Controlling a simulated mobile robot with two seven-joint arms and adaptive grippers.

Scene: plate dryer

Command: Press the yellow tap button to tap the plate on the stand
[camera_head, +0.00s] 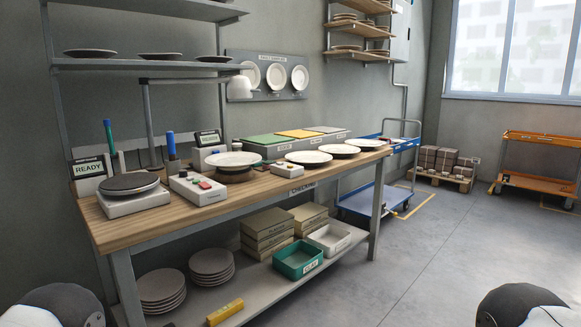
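A white plate (233,158) rests on a dark round stand (236,176) on the wooden workbench (140,227). A white control box (197,189) with red and green buttons stands left of it. A smaller box (287,171) with a small button on top stands to its right; the button's colour is too small to tell for certain, so I cannot clearly pick out the yellow tap button. Neither of my grippers is in view; only rounded dark and grey parts of my arms show in the bottom corners.
A scale-like device (132,195) with a dark disc and a READY display (89,169) stand at the bench's left end. More plates (309,157) lie to the right. Green, yellow and grey panels (264,140) line the back. The floor (440,260) in front is clear.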

